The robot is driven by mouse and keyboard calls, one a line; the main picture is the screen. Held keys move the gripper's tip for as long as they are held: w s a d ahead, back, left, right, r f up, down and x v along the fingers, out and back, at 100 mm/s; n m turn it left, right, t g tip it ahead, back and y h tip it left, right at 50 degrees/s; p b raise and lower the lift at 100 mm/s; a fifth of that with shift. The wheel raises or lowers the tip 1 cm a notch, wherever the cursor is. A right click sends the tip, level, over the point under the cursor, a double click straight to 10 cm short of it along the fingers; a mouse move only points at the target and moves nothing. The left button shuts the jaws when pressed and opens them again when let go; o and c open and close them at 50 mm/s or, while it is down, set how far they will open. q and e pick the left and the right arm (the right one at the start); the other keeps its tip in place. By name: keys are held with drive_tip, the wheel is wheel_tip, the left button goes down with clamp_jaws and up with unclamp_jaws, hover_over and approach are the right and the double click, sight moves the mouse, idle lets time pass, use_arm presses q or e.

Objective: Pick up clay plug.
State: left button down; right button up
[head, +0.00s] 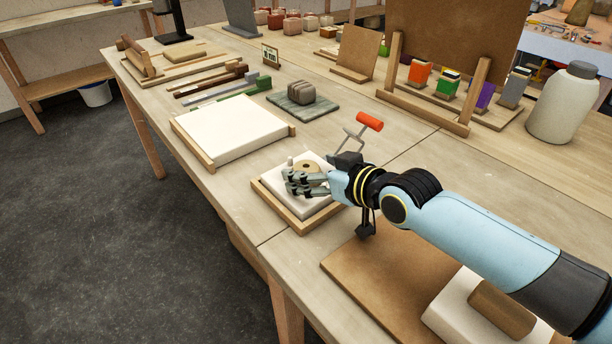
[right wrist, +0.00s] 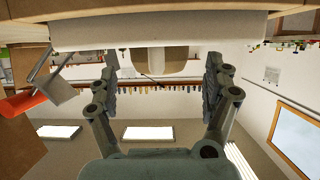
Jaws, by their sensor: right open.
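A tan round piece with a dark centre (head: 308,166), which looks like the clay plug, sits on a small white slab (head: 318,200) in a wooden frame. My right gripper (head: 292,182) is low over this slab, partly in front of the tan piece. In the right wrist view the gripper (right wrist: 160,76) is open, its two fingers apart. A tan rounded piece (right wrist: 160,62) shows between them against the white slab (right wrist: 120,36), with gaps on both sides. I cannot tell its exact depth between the fingers. My left gripper is in neither view.
A larger white slab (head: 230,128) lies left of the frame. An orange-handled tool (head: 369,121) stands behind my right wrist. A brown board (head: 352,266) and a brown block (head: 503,308) on a white slab lie front right. A pale jar (head: 563,105) stands far right.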

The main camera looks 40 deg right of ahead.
drive_tip(key=shift+w+f, duration=0.25)
drive_tip(key=shift+w, duration=0.2)
drive_tip(key=shift+s, duration=0.1)
drive_tip(key=shift+c, duration=0.3)
drive_tip(key=c, duration=1.3)
drive_tip(key=shift+r, duration=0.1)
drive_tip(key=shift+c, duration=0.7)
drive_tip(key=shift+r, duration=0.1)
